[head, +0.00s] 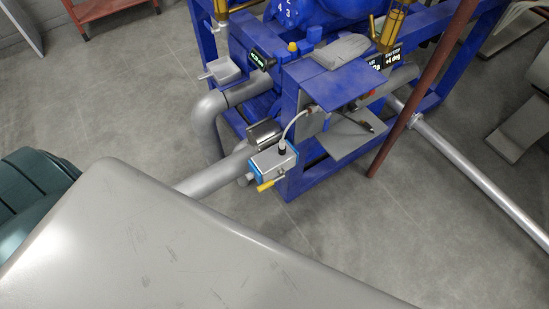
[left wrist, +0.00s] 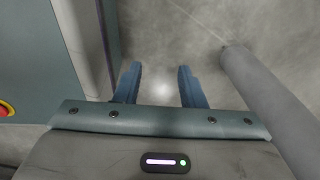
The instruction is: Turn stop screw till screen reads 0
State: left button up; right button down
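A small dark screen (head: 393,57) on the right of the blue machine (head: 290,95) shows a line that seems to include STOP and a reading that looks like +4 deg. A brass-coloured upright part (head: 392,26) stands just above this screen. I cannot tell for certain which part is the stop screw. My left gripper (left wrist: 160,86) shows only in the left wrist view. Its two blue fingers are apart with nothing between them, over grey floor. It is not visible by the machine. My right gripper is in neither view.
Another small screen (head: 262,59) sits at the machine's left. A grey box with a yellow lever (head: 266,185) is on its front. A brown slanted pole (head: 424,85) stands before its right side. A silver pipe (head: 480,180) runs right. Grey floor (head: 120,100) is open at left.

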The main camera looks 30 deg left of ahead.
aim_at(249, 176)
jog(key=u, duration=1.15)
jog(key=l+z, duration=0.3)
jog(key=k+l, duration=0.05)
jog(key=l, duration=0.05)
